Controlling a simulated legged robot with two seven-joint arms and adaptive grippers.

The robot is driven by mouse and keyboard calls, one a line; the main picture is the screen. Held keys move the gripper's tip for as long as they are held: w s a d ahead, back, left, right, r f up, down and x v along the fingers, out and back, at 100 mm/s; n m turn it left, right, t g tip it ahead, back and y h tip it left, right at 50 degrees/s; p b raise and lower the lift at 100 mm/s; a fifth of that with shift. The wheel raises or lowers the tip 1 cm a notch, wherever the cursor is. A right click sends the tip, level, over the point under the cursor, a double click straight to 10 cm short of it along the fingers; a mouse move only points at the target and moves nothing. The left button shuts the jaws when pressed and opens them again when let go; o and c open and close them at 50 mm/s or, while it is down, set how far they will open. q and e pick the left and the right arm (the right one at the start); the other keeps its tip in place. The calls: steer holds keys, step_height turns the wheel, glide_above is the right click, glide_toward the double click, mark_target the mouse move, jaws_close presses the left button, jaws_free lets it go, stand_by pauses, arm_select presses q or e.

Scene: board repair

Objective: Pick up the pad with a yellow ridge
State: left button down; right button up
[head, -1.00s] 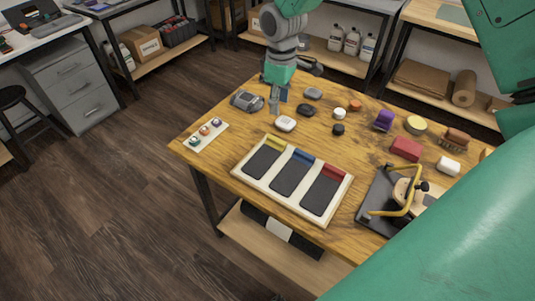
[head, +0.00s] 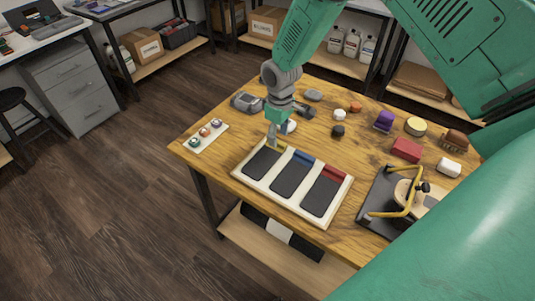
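The pad with a yellow ridge (head: 262,161) is a dark flat block in the left slot of a cream tray (head: 247,187). Its yellow ridge is at the far end and is partly hidden by my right gripper. My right gripper (head: 275,141) points down over that ridge, with its fingers apart. I cannot tell whether the fingertips touch the ridge. A pad with a blue ridge (head: 291,178) lies in the middle slot and a pad with a red ridge (head: 322,195) in the right slot. My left gripper is not in view.
A white plate with several coloured knobs (head: 206,135) lies left of the tray. A black fixture with a yellow handle (head: 379,205) stands to the right. A grey device (head: 247,102), a purple item (head: 384,121) and a red block (head: 406,149) lie farther back.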

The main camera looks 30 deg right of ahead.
step_height(320, 180, down, 2)
steer(key=shift+f, duration=0.25)
jaws_close()
steer(key=shift+r, duration=0.15)
